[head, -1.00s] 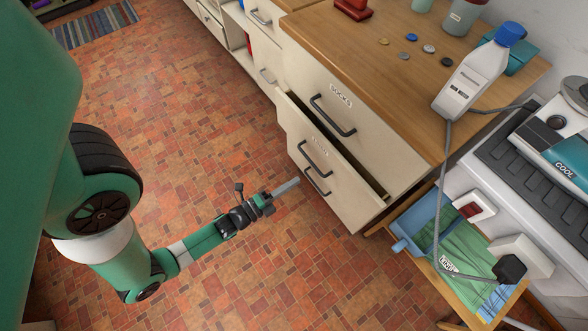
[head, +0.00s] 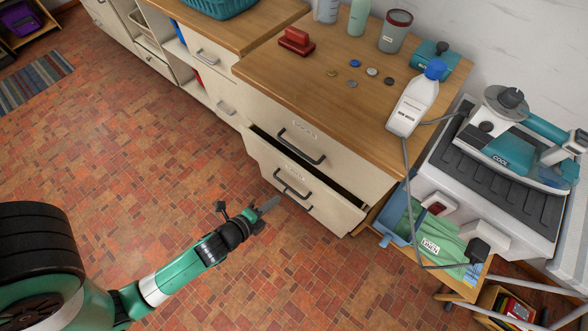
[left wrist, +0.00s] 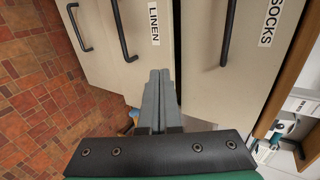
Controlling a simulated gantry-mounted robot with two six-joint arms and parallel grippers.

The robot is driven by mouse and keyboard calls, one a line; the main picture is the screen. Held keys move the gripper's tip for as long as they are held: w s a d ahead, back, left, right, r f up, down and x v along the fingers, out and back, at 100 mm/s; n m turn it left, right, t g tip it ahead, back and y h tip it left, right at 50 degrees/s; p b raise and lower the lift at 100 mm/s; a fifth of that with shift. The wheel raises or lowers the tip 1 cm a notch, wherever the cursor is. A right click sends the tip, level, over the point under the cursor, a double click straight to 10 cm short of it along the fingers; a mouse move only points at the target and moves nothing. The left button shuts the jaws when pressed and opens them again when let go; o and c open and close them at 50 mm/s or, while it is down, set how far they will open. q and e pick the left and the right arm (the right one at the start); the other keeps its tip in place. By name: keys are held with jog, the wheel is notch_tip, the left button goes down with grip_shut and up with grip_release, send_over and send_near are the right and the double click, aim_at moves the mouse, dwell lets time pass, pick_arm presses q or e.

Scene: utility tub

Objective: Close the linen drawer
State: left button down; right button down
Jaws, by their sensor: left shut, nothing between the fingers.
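The linen drawer (head: 333,212) is partly open in the head view, with a dark gap along its top edge, below the closed socks drawer (head: 275,118). Its front (left wrist: 143,58) carries a LINEN label in the left wrist view, with a dark bar handle (left wrist: 122,32) beside the label. My left gripper (head: 270,203) is shut and empty, in front of the drawer unit near the lower handles. In the left wrist view its fingers (left wrist: 159,88) point at the linen drawer front near its upper edge; I cannot tell whether they touch it. My right gripper is not in view.
A wooden worktop (head: 320,70) above holds a blue-capped bottle (head: 413,105), a red object (head: 296,42) and several small discs.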

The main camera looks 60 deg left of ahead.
pick_arm(q)
jog(key=b, duration=0.5)
send_near(304, 175)
notch_tip(304, 175, down, 4)
jog(key=w, duration=0.1)
jog(key=w+a+b, duration=0.1)
jog(key=w, duration=0.2)
jog(key=shift+w+a+r+b, duration=0.2)
jog(key=shift+a+r+b, duration=0.1)
jog(key=shift+a, duration=0.1)
jog(key=shift+w+a, duration=0.15)
jog(key=shift+w, duration=0.2)
